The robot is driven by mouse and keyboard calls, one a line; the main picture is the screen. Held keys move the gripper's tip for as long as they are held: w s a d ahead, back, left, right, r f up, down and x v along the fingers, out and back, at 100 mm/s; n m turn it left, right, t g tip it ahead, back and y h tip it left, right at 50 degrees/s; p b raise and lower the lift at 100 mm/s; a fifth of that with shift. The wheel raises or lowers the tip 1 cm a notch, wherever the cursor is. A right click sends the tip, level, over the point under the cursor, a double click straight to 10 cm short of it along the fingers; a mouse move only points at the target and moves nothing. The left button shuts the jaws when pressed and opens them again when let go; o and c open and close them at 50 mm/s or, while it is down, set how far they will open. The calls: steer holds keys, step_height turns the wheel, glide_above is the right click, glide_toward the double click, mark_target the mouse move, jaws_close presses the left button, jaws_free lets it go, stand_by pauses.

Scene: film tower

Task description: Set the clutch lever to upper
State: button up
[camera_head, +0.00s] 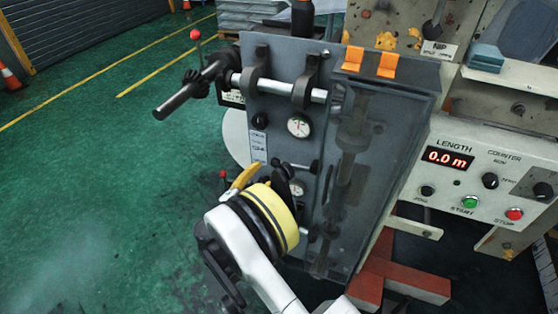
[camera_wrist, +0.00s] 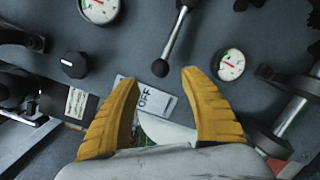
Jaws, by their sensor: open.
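A short metal lever with a black ball knob (camera_wrist: 160,67) runs up from between my fingertips in the wrist view; I take it to be the clutch lever. In the head view the lever (camera_head: 294,164) lies nearly level between two dials, its knob end to the left. A plate marked OFF (camera_wrist: 150,97) lies beyond the fingers. My gripper (camera_wrist: 159,76) is open, its yellow fingers on either side of the knob's line; contact is not visible. In the head view one yellow finger (camera_head: 245,177) shows at the panel, and the wrist hides the other.
Dials (camera_head: 299,125) and (camera_wrist: 229,65) sit close beside the lever on the grey panel (camera_head: 275,100). A shaft with a dark handle (camera_head: 185,95) juts out at upper left. A clear cover (camera_head: 385,160) and control box (camera_head: 460,155) stand to the right. Green floor is open at left.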

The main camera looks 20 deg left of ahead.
mark_target(274, 165)
steer(key=b+x, duration=0.2)
steer(key=x, duration=0.4)
steer(key=shift+w+d+f, duration=0.1)
steer(key=shift+w+d, duration=0.05)
steer(key=shift+w, duration=0.05)
steer(key=shift+w+d, duration=0.15)
steer(key=shift+w, duration=0.55)
jaws_close()
